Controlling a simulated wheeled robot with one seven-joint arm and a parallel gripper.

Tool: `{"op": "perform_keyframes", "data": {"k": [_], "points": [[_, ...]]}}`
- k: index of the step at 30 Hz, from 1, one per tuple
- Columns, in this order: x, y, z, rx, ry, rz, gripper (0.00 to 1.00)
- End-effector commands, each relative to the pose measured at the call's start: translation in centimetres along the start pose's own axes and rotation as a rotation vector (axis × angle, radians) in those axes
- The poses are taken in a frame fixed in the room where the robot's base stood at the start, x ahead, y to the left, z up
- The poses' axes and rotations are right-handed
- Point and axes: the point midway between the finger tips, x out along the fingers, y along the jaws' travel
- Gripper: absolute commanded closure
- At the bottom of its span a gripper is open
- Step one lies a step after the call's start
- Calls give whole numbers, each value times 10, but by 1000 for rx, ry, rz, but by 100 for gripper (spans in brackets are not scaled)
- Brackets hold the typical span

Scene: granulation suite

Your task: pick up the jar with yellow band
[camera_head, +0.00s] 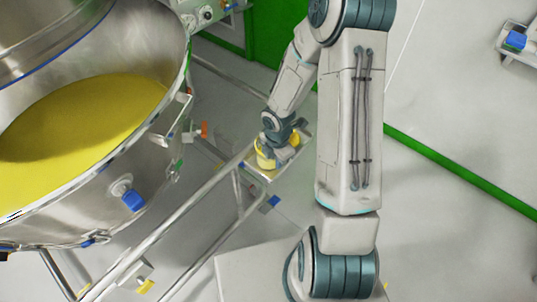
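A small pale jar with a yellow band (264,163) stands on a small metal shelf (254,172) beside the vessel's rail. My arm reaches down from above, and my gripper (279,154) is right at the jar, on its right side. The wrist hides part of the jar and most of the fingers. Another yellow patch (294,139) shows just right of the wrist; I cannot tell what it belongs to. Whether the fingers touch or hold the jar is too small to tell.
A large open steel vessel (150,60) with yellow powder (75,125) fills the left, with clamps and a blue knob (133,200) on its side. Metal rails (190,212) run beside the shelf. Open grey floor (440,240) lies to the right.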

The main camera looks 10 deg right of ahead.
Motion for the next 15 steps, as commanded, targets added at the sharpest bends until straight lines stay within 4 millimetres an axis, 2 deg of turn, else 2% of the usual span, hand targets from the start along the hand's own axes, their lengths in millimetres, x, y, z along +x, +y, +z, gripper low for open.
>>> {"op": "perform_keyframes", "data": {"k": [3,4,5,6,15], "points": [[0,0,0,0,0,0,87],[0,0,0,0,0,0,89],[-1,0,0,0,0,0,98],[-1,0,0,0,0,0,100],[-1,0,0,0,0,0,100]]}}
